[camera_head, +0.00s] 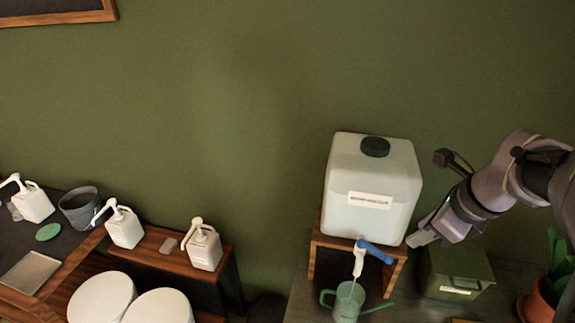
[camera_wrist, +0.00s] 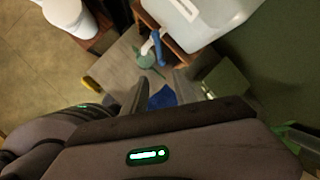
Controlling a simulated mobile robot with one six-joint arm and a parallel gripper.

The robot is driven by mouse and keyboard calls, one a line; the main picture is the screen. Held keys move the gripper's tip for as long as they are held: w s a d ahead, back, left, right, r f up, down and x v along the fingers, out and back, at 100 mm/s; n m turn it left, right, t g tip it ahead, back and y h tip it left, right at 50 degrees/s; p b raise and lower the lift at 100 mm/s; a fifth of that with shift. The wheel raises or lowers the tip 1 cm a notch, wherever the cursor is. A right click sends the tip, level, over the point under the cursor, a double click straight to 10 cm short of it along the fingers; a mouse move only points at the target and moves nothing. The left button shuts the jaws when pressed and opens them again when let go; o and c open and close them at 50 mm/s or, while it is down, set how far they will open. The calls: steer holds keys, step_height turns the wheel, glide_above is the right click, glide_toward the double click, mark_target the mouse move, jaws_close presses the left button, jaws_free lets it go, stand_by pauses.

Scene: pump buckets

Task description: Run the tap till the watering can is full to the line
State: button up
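A large white water container (camera_head: 372,190) with a dark cap stands on a wooden stand (camera_head: 395,282). Its tap has a white spout (camera_head: 359,262) and a blue lever (camera_head: 376,252) pointing right. A thin pale streak runs from the spout toward the green watering can (camera_head: 346,305) below; it looks like water. The can also shows in the wrist view (camera_wrist: 145,61), beside the blue lever (camera_wrist: 160,48). The level inside and the line cannot be made out. My gripper (camera_head: 422,238) is right of the lever and apart from it. In the wrist view its fingers (camera_wrist: 161,92) are spread and empty.
A green box (camera_head: 456,272) stands right of the stand, with a potted plant (camera_head: 540,300) beyond. A blue patch (camera_wrist: 163,98) lies beyond my fingers. White pump bottles (camera_head: 205,247) and a grey bucket (camera_head: 80,208) stand on the left. The wall (camera_head: 220,110) is close behind.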

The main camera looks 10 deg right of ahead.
mark_target(374, 251)
steer(key=shift+c, duration=0.6)
steer(key=a+f+n+g+b, duration=0.1)
steer(key=a+f+n+b, duration=0.1)
steer(key=n, duration=0.1)
steer(key=a+f+n+g+h+b, duration=0.1)
steer(key=a+f+n+b, duration=0.1)
steer(key=a+f+n, duration=0.1)
steer(key=a+f+n+b, duration=0.2)
steer(key=f+n+b, duration=0.1)
steer(key=shift+w+a+n+g+h, duration=0.2)
steer(key=shift+w+n+g+h, duration=0.1)
steer(key=shift+n+g+h, duration=0.1)
jaws_close()
steer(key=w+d+f+n+h+b, duration=0.3)
steer(key=w+f+n+b, duration=0.1)
steer(key=w+f+n, duration=0.2)
step_height(374, 251, down, 2)
steer(key=shift+w+d+f+n, duration=0.2)
steer(key=shift+w+d+n, duration=0.1)
steer(key=shift+n, duration=0.6)
